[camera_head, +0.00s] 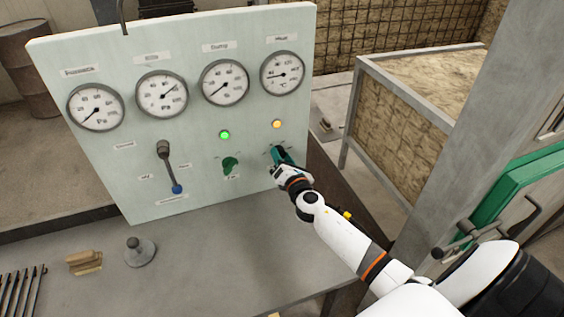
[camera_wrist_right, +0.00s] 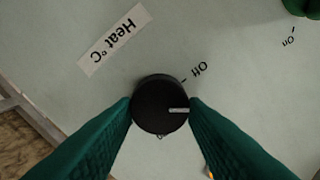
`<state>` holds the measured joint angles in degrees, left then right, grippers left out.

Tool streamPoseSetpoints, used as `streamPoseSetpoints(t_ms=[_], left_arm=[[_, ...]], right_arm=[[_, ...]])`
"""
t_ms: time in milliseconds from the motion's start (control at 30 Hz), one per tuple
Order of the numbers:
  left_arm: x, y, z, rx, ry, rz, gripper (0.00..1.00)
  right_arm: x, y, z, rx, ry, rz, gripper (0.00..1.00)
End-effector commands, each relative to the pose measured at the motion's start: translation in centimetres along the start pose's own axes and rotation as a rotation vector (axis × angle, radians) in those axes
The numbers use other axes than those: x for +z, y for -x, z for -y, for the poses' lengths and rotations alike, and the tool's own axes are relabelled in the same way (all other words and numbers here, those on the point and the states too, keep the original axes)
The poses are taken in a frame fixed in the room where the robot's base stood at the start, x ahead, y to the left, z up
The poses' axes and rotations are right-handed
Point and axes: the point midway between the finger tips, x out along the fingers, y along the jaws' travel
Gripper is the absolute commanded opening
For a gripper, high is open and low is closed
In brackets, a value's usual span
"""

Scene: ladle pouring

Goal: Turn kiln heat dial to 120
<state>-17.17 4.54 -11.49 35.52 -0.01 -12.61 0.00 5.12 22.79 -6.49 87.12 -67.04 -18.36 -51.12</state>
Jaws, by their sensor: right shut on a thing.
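The heat dial (camera_wrist_right: 154,103) is a round black knob with a white pointer mark, seen in the right wrist view. Its mark points right, a little away from the "Off" tick. A "Heat °C" label (camera_wrist_right: 114,40) is beside it, upside down in this view. My right gripper (camera_wrist_right: 160,108) has its green fingers on either side of the dial, shut on it. In the head view my right gripper (camera_head: 279,157) is at the panel and hides the dial. The heat gauge (camera_head: 282,73) above has its needle pointing left. My left gripper is out of view.
The pale panel (camera_head: 120,160) also carries other gauges, a lit green lamp (camera_head: 224,135), a lit amber lamp (camera_head: 277,124), a green knob (camera_head: 230,165) and a blue-ended lever (camera_head: 170,170). A grey cone-shaped object (camera_head: 140,253) and wooden pieces (camera_head: 84,263) are on the bench.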

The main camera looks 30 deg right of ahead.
Motion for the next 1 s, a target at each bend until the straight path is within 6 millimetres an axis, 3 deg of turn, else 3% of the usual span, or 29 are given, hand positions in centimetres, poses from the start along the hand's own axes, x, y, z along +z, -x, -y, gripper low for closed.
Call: streamPoseSetpoints(t_ms=[400,1000], left_arm=[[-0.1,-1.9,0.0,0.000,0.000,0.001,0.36],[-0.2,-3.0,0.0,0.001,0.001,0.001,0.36]], right_arm=[[0.2,0.0,-0.3,0.001,-0.398,0.000,0.16],[0.3,0.0,-0.4,0.001,-0.967,-0.001,0.16]])
